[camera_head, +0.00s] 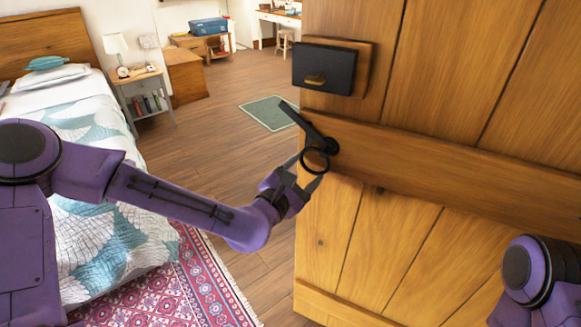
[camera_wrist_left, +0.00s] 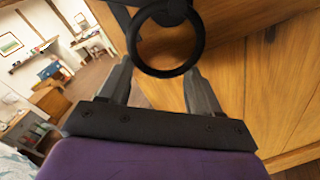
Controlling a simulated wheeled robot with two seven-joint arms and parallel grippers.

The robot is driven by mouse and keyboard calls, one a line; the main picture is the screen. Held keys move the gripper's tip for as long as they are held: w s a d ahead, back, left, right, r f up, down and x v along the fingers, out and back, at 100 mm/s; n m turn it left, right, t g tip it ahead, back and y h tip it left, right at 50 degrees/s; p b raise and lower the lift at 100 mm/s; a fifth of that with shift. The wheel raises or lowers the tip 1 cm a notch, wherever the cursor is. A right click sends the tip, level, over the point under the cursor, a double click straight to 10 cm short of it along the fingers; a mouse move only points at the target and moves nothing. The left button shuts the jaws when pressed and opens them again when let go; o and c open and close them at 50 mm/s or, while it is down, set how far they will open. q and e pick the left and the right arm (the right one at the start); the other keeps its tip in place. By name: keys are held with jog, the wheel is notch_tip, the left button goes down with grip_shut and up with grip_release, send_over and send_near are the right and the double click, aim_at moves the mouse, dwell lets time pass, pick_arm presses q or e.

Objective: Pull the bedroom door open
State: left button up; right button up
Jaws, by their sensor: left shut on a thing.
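The wooden plank door (camera_head: 420,120) fills the right of the head view. It stands ajar, with the bedroom visible past its left edge. A black ring handle (camera_head: 314,161) and a dark latch bar (camera_head: 300,121) are on the door near that edge. My left gripper (camera_head: 308,172) is at the ring, shut on it. In the left wrist view the ring (camera_wrist_left: 137,45) stands at the ends of the two fingers (camera_wrist_left: 160,78), which are spaced apart. My right arm shows at the lower right; its gripper is out of view.
A black lock box (camera_head: 323,70) is on the door above the handle. A bed (camera_head: 85,110) with a patterned quilt is at the left, with a patterned rug (camera_head: 200,285) beside it. A nightstand (camera_head: 140,80) and green mat (camera_head: 268,112) are farther back. Bare floor lies between.

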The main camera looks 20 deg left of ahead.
pick_arm(q)
jog(key=shift+d+r, duration=0.3)
jog(key=shift+r, duration=0.4)
jog(key=shift+w+f, duration=0.15)
jog(key=shift+w, duration=0.1)
jog(key=o, duration=1.4)
jog(key=shift+d, duration=0.15)
jog(key=shift+s+d+r, duration=0.2)
jog(key=shift+s+d, duration=0.05)
jog(key=shift+s, duration=0.2)
jog(key=shift+s+a+f, duration=0.1)
jog(key=shift+a+f, duration=0.1)
jog(key=shift+a, duration=0.2)
jog(key=p+v, duration=0.6)
jog(key=v, duration=0.1)
jog(key=p+v, duration=0.3)
jog(key=shift+s+d, duration=0.25)
pick_arm(e)
notch_tip(320, 180, up, 9)
jog(key=shift+d+r, duration=0.15)
jog(key=shift+r, duration=0.05)
jog(key=shift+s, duration=0.1)
